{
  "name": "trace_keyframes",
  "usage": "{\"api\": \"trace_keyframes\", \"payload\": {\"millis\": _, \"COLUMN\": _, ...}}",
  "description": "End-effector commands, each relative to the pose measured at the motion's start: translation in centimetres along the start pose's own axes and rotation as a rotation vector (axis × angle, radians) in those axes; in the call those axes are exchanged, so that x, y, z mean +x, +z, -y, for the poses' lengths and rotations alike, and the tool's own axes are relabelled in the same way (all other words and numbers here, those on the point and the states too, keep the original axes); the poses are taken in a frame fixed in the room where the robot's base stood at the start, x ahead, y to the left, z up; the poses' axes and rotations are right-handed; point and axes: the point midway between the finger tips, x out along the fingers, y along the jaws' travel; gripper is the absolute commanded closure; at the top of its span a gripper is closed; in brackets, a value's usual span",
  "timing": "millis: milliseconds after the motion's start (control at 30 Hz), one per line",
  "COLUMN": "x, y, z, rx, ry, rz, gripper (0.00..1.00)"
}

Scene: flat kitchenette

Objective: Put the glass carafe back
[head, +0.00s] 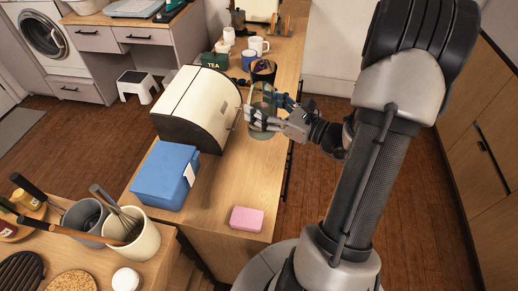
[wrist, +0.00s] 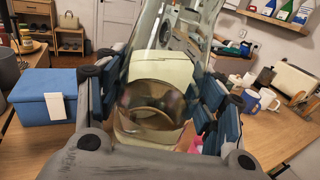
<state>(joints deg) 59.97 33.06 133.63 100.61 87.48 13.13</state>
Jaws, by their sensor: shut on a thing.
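The glass carafe (head: 262,101) is clear and see-through. It stands roughly upright above the wooden counter, beside the rounded front of the cream bread box (head: 198,108). My gripper (head: 272,113) is shut on the carafe, reaching in from the right. In the wrist view the carafe (wrist: 165,50) fills the middle, between the blue-padded fingers of my gripper (wrist: 158,100). The bread box shows through the glass. I cannot tell whether the carafe's base touches the counter.
A blue box (head: 165,175) and a pink sponge (head: 247,219) are on the near counter. Behind the carafe are a dark round-topped item (head: 263,70), a blue mug (head: 249,60), white mugs (head: 259,44) and a green tea tin (head: 214,61). Bare counter (head: 228,180) lies between bread box and sponge.

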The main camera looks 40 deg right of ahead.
Motion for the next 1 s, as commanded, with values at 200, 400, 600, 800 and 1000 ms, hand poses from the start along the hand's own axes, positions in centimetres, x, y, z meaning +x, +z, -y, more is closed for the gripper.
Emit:
{"api": "trace_keyframes", "payload": {"millis": 200, "x": 0.0, "y": -5.9, "z": 0.0, "rx": 0.003, "ry": 0.0, "rz": 0.003, "gripper": 0.93}}
{"api": "trace_keyframes", "payload": {"millis": 400, "x": 0.0, "y": -10.0, "z": 0.0, "rx": 0.001, "ry": 0.0, "rz": 0.004, "gripper": 0.93}}
{"api": "trace_keyframes", "payload": {"millis": 600, "x": 0.0, "y": -11.7, "z": 0.1, "rx": -0.002, "ry": 0.0, "rz": 0.004, "gripper": 0.93}}
{"api": "trace_keyframes", "payload": {"millis": 800, "x": 0.0, "y": -13.2, "z": 0.1, "rx": 0.0, "ry": 0.0, "rz": 0.003, "gripper": 0.93}}
{"api": "trace_keyframes", "payload": {"millis": 1000, "x": 0.0, "y": -15.9, "z": 0.0, "rx": 0.0, "ry": 0.0, "rz": 0.004, "gripper": 0.93}}
